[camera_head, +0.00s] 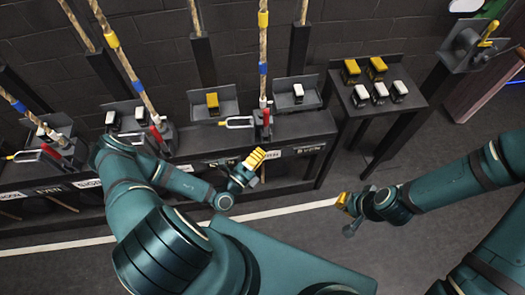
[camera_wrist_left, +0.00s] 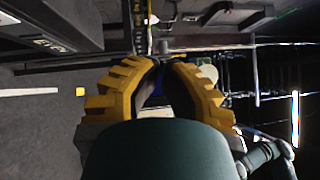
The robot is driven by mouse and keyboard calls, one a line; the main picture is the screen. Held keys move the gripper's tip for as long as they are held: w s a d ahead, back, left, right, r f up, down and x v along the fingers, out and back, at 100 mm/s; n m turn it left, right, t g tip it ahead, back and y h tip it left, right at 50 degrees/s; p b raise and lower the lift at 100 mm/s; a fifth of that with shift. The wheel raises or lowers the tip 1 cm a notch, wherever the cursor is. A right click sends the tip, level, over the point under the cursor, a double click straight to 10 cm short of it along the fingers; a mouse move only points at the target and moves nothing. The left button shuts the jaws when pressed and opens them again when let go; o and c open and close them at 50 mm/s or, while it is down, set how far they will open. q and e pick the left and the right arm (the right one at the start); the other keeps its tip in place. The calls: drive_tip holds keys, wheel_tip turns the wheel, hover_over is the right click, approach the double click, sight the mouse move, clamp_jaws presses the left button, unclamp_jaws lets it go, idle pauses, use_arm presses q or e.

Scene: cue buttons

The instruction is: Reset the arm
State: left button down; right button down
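My right gripper (camera_head: 346,202), also yellow-fingered, is over open floor to the right of the bench. It is small and seen at an angle, so its finger gap is unclear. Neither gripper visibly touches anything.
A small table (camera_head: 412,103) holds more yellow and white boxes. A yellow-lever switch (camera_head: 487,35) stands at upper right. Floor (camera_head: 300,225) between my arms is open.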

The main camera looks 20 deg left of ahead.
idle(0.4)
use_arm(q)
drive_tip(key=s+d+m+g+h+b, duration=0.2)
drive_tip(key=s+d+m+g+h, duration=0.35)
drive_tip(key=d+m+g, duration=0.45)
drive_tip(key=s+d+m+g+h+b, duration=0.2)
drive_tip(key=s+d+m+g+h, duration=0.4)
drive_tip(key=m, duration=0.6)
drive_tip(key=s+a+f+m+g+y+b, duration=0.2)
drive_tip(key=s+a+f+m+g+y, duration=0.35)
drive_tip(key=m, duration=0.75)
drive_tip(key=w+r+m+t+y+b, duration=0.1)
drive_tip(key=w+m+t+y+b, duration=0.1)
drive_tip(key=w+m+t+y, duration=0.2)
drive_tip(key=w+a+m+y, duration=0.1)
drive_tip(key=w+m+y, duration=0.2)
drive_tip(key=m, duration=0.5)
drive_tip(key=shift+w+r+t+y, duration=0.25)
drive_tip(key=shift+w+t+y, duration=0.1)
drive_tip(key=shift+w, duration=0.4)
